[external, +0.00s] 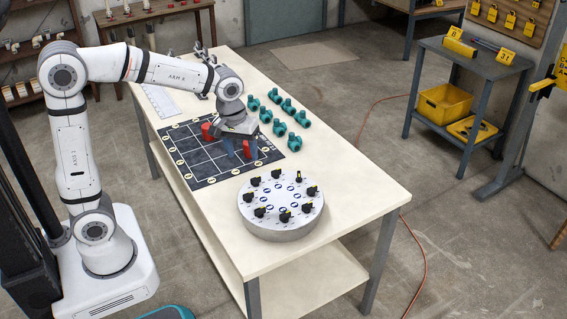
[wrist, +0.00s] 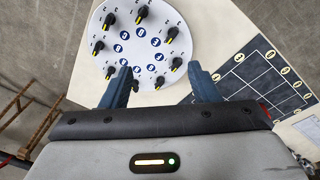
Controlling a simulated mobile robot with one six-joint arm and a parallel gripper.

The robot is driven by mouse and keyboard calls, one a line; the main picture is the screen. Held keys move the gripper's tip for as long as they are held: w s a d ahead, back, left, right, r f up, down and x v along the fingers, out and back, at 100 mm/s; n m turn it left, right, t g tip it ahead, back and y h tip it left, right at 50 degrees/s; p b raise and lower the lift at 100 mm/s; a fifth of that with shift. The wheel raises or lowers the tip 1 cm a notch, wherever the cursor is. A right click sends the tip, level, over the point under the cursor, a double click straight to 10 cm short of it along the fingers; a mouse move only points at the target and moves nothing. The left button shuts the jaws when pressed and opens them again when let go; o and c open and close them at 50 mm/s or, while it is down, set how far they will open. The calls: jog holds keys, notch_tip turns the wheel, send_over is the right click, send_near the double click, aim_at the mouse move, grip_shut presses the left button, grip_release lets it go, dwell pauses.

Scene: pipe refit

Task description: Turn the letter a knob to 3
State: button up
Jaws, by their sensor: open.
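A round white dial plate (external: 281,207) with several black knobs around its rim stands on the near part of the table. It also shows in the wrist view (wrist: 172,23), with yellow marks on the knobs.
The dark grid mat (external: 193,168) lies on the table (external: 347,187) left of several teal pipe fittings (external: 280,127). A red part (external: 208,131) shows beside my gripper. A side table with a yellow bin (external: 445,103) stands away at the right. The table's right front is clear.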

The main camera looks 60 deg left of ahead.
jog(key=w+d+f+n+p, duration=0.25)
jog(key=w+n, duration=0.25)
jog(key=w, duration=0.6)
jog(key=n+g, duration=0.2)
jog(key=n, duration=0.3)
send_near(313, 188)
jog(key=shift+s+f+p, duration=0.2)
jog(key=shift+s+p, duration=0.1)
jog(key=shift+s, duration=0.05)
jog(key=shift+w+f, duration=0.25)
jog(key=shift+f, duration=0.35)
jog(key=shift+f+p, duration=0.7)
jog(key=shift+f, duration=2.9)
jog(key=c, duration=1)
jog(key=shift+o, duration=0.2)
